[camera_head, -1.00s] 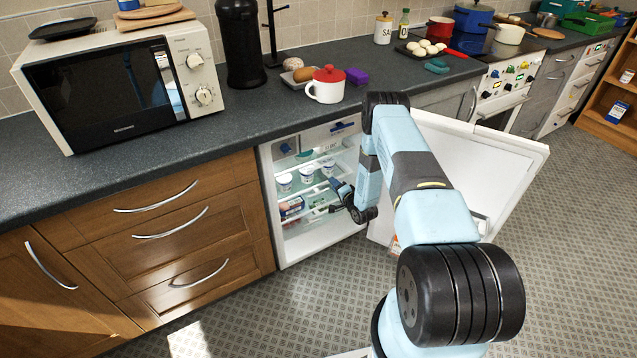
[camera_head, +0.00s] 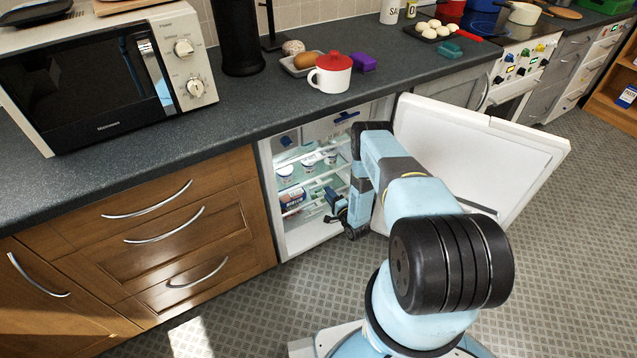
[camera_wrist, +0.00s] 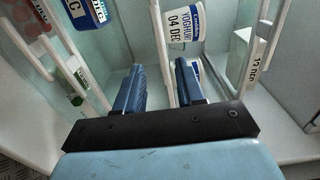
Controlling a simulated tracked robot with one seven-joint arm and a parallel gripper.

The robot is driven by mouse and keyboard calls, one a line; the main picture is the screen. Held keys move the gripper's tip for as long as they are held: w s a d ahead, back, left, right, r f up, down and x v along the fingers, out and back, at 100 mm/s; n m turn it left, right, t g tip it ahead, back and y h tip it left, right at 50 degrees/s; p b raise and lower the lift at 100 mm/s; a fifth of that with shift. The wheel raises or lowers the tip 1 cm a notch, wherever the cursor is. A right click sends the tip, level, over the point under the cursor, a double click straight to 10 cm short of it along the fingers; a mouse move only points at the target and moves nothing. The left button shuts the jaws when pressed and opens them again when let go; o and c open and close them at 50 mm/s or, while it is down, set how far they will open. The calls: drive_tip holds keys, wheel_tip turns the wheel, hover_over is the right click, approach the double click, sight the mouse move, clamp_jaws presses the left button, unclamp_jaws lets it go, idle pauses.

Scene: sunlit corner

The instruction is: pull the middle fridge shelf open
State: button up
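The open fridge (camera_head: 281,222) stands under the counter with its white door (camera_head: 480,150) swung out to the right. Its middle shelf shows as a pale front rail (camera_wrist: 155,22) in the wrist view, with a yoghurt tub (camera_wrist: 184,24) beside it. In the head view, several white tubs (camera_head: 285,172) stand on this shelf. My gripper (camera_head: 337,203) is at the fridge opening, partly hidden by my arm. In the wrist view, my gripper (camera_wrist: 161,76) has its blue fingers apart, with the rail running between them. I cannot tell whether they touch it.
Another shelf below holds a box (camera_head: 293,198). Wooden drawers (camera_head: 165,235) adjoin the fridge. The floor in front is clear.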

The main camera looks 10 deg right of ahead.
sight(321, 185)
drive_tip(key=x, duration=0.9)
drive_tip(key=shift+w, duration=0.1)
drive_tip(key=shift+c, duration=0.2)
clamp_jaws()
